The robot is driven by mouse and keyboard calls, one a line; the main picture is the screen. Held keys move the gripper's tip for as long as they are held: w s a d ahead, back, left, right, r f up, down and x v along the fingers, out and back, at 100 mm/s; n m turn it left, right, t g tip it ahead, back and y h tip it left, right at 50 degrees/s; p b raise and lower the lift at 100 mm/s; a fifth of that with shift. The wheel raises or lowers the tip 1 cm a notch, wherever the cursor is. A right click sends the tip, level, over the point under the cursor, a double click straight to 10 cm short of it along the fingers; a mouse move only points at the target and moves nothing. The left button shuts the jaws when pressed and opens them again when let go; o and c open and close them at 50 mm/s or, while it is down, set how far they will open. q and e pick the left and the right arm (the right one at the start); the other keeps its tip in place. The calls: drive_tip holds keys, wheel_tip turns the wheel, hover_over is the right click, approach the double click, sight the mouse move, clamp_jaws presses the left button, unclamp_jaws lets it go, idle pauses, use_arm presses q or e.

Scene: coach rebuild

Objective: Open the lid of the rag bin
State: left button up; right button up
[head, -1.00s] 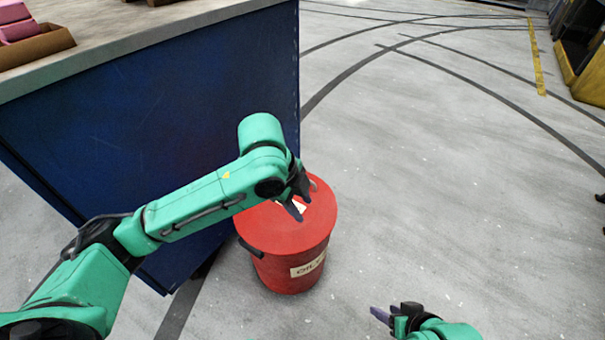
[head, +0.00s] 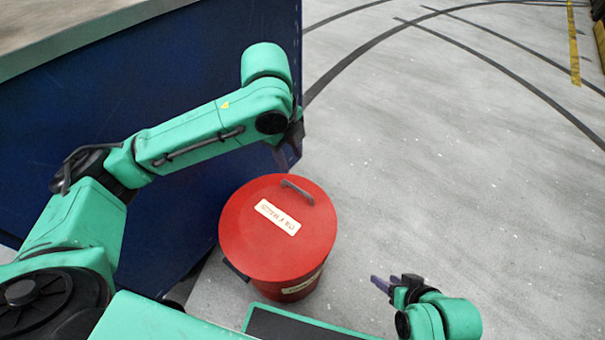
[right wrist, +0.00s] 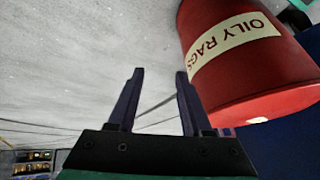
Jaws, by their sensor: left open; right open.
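The red rag bin (head: 265,250) stands upright on the floor in the middle of the head view. Its round lid (head: 245,228) is on and shut, with a pale label (head: 277,217) and a dark bar handle (head: 298,192) near the far edge. In the right wrist view the bin (right wrist: 225,75) shows at the upper right with its "OILY RAGS" label. My left gripper (head: 287,155) is above and beyond the lid, apart from it; its fingers are partly hidden by the arm. My right gripper (head: 383,286) is open and empty, right of the bin; its two fingers (right wrist: 158,100) are spread.
A blue cabinet or bench (head: 170,200) with a grey top (head: 70,30) stands close on the left of the bin. The grey floor (head: 450,180) to the right is clear, marked with dark curved lines. A yellow stripe (head: 573,45) lies far right.

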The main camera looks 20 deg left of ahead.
use_arm(q)
drive_tip(key=b, duration=0.3)
hover_over(299, 190)
drive_tip(key=s, duration=0.2)
wheel_tip(299, 190, down, 8)
drive_tip(key=f+b, duration=0.1)
drive_tip(key=f, duration=0.1)
drive_tip(key=w+f+b, duration=0.1)
drive_tip(key=f, duration=0.1)
drive_tip(key=shift+w+f+b, duration=0.2)
drive_tip(key=shift+f+b, duration=0.15)
drive_tip(key=shift+f, duration=0.05)
drive_tip(key=shift+w+f, duration=0.1)
drive_tip(key=shift+f, duration=0.3)
use_arm(e)
drive_tip(key=a+f+m+t+y, duration=0.1)
drive_tip(key=a+f+t+y, duration=0.2)
drive_tip(key=a+f+t, duration=0.2)
drive_tip(key=shift+w+a+f+t+y, duration=0.3)
drive_tip(key=shift+w+a+t, duration=0.1)
drive_tip(key=shift+a, duration=0.85)
use_arm(q)
clamp_jaws()
